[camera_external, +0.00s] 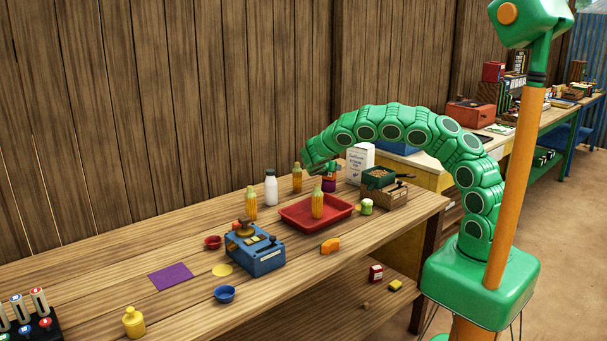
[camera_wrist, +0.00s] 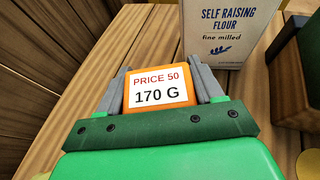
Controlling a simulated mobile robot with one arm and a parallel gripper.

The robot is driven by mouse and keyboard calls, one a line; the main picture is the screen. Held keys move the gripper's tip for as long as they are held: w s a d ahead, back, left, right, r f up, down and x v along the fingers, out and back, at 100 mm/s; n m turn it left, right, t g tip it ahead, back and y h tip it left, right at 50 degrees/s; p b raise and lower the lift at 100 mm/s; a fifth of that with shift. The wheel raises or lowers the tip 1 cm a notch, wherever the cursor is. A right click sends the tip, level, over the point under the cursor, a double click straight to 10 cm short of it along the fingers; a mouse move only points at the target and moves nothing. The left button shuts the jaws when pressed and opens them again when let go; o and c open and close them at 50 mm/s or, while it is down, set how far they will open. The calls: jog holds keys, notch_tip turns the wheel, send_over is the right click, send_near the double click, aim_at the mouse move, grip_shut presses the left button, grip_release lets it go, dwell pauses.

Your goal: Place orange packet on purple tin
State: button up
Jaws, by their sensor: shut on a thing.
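My gripper (camera_wrist: 162,88) is shut on the orange packet (camera_wrist: 171,76), with one grey finger on each side. The packet's white label reads "PRICE 50" and "170 G". In the external view, the gripper end (camera_external: 318,168) hangs over the back of the bench and hides most or all of the packet. The purple tin (camera_external: 329,185) stands just below and beside the gripper, with a red part above the purple. I cannot tell whether the packet touches the tin. The tin does not show in the wrist view.
A flour bag (camera_external: 360,160) stands close by; it also shows in the wrist view (camera_wrist: 228,35). A wooden box with a green pan (camera_external: 383,193) stands right of it. A red tray (camera_external: 290,217), yellow bottles and a white bottle (camera_external: 270,188) are near.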

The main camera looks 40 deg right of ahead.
jog(key=shift+f, duration=0.15)
jog(key=o, duration=1.2)
jog(key=shift+c, duration=0.2)
jog(key=shift+a+r, duration=0.25)
jog(key=shift+a, duration=0.05)
jog(key=v, duration=1.1)
jog(key=shift+s, duration=0.2)
jog(key=shift+a, duration=0.1)
